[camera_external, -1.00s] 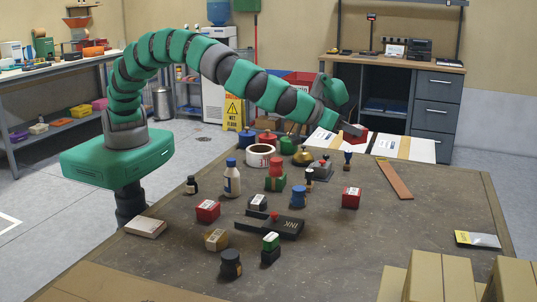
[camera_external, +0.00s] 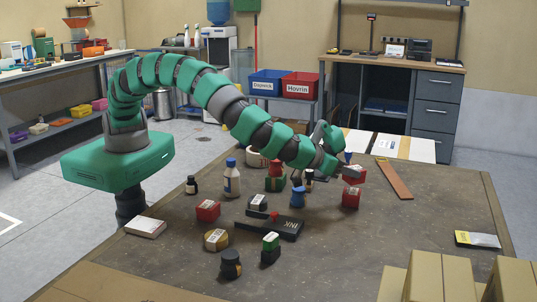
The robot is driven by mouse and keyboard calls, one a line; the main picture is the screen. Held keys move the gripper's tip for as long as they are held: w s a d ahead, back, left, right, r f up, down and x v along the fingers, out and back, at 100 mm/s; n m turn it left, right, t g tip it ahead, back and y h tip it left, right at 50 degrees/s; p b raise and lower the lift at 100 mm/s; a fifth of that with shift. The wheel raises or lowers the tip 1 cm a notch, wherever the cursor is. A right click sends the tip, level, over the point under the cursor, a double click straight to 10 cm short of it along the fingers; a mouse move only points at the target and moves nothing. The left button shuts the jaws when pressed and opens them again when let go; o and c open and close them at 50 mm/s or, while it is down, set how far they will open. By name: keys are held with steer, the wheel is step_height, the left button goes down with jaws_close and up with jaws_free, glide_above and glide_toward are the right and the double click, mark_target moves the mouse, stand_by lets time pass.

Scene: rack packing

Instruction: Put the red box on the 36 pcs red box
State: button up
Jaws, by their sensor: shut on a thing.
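My gripper (camera_external: 345,170) is shut on a small red box (camera_external: 356,177) with a white label on top. The held box is directly above another red box (camera_external: 351,198) standing on the right part of the table. The two look very close in the picture; I cannot tell if they touch. A third red box (camera_external: 208,210) with a white label sits at the left-middle of the table. The label print on the boxes is too small to read, so I cannot tell which one says 36 pcs.
A brown strip (camera_external: 394,179) lies to the right. The table's right front is mostly clear, with cardboard boxes (camera_external: 440,277) at the near edge.

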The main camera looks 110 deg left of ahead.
mark_target(346, 179)
step_height(346, 179, down, 3)
steer(key=shift+f, duration=0.15)
steer(key=o, duration=1)
steer(key=shift+o, duration=0.2)
steer(key=v, duration=1.2)
steer(key=shift+p, duration=0.35)
steer(key=shift+r, duration=0.25)
